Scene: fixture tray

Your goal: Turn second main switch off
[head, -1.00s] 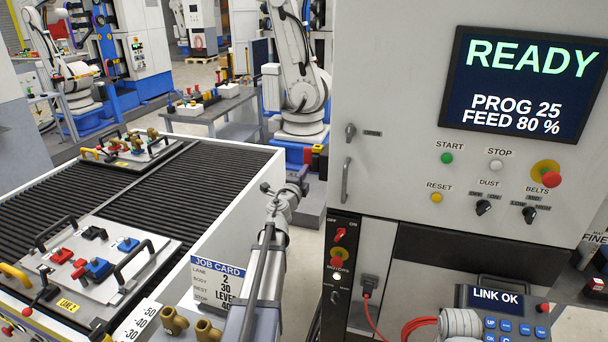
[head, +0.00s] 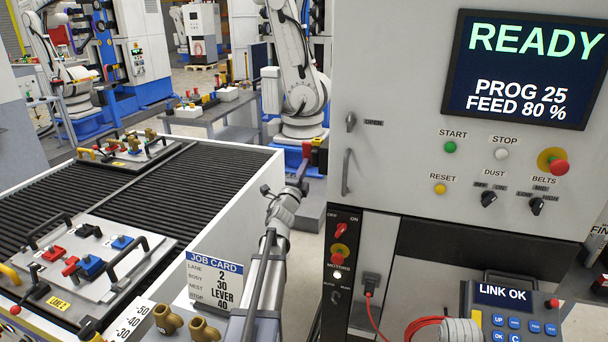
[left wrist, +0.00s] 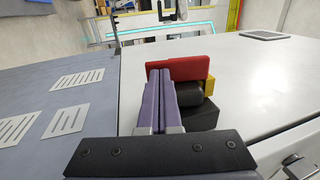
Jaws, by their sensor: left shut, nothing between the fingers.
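A rotary-looking switch with a red handle, black body and yellow part (left wrist: 189,68) sits on the pale cabinet surface in the left wrist view. In the head view its small red and dark shape (head: 319,156) shows at the left side of the control cabinet. My left gripper (left wrist: 158,76) is shut and empty, its purple fingers pressed together beside the left part of the red handle. Whether they touch it I cannot tell. In the head view the left gripper (head: 304,166) is just left of and below the switch. My right gripper is not in view.
The control cabinet (head: 400,110) has a screen (head: 525,65), knobs and buttons. A red OFF/ON switch (head: 341,229) is on the black panel below. The conveyor table (head: 215,180) with fixture trays and the job card (head: 214,280) lies left. A pendant (head: 505,300) is lower right.

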